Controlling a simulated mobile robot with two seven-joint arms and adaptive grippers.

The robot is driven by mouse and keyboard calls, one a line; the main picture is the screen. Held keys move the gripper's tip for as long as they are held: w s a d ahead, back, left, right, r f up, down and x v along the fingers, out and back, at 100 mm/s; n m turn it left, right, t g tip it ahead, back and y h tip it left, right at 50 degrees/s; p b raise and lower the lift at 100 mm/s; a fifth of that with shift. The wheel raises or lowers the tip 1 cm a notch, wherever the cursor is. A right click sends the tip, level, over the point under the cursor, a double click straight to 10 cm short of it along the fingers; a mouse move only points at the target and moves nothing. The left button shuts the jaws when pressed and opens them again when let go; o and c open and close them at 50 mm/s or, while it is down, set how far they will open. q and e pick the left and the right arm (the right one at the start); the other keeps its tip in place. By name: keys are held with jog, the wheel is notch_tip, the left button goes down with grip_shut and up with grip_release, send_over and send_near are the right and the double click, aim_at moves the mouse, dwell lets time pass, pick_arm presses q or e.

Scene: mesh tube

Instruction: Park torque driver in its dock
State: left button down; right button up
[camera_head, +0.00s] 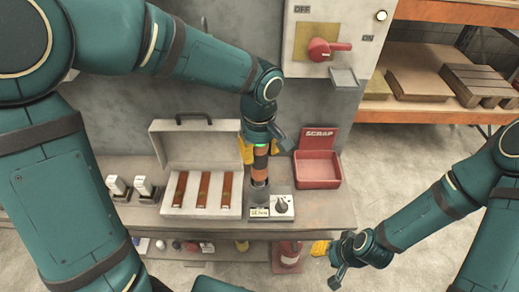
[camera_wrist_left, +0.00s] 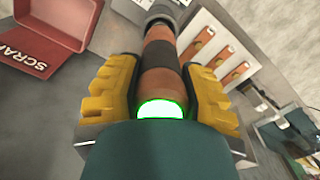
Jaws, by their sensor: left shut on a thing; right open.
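The torque driver (camera_head: 261,164) is an orange and black cylinder with a grey lower end. It is upright in the head view, at the rear left of a small light box with a dial and a display (camera_head: 281,205), apparently its dock. I cannot tell whether its tip is seated or just above. My left gripper (camera_head: 262,150) is shut on the driver near its top. In the left wrist view the driver (camera_wrist_left: 160,60) lies between the yellow fingers (camera_wrist_left: 160,95), with a glowing green cap. My right gripper (camera_head: 335,258) is low at the right, open and empty, beyond the bench's front edge.
An open white case (camera_head: 163,149) with three brown-orange bars stands left of the driver. A red SCRAP bin (camera_head: 317,168) is at the right. Two white switch-like blocks (camera_head: 144,187) stand far left. A panel with a red handle (camera_head: 322,50) is behind.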

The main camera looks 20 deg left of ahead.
pick_arm(q)
jog(key=shift+f+b, duration=1.65)
jog(key=shift+f, duration=0.35)
dwell(2.0)
jog(key=c, duration=0.5)
grip_release()
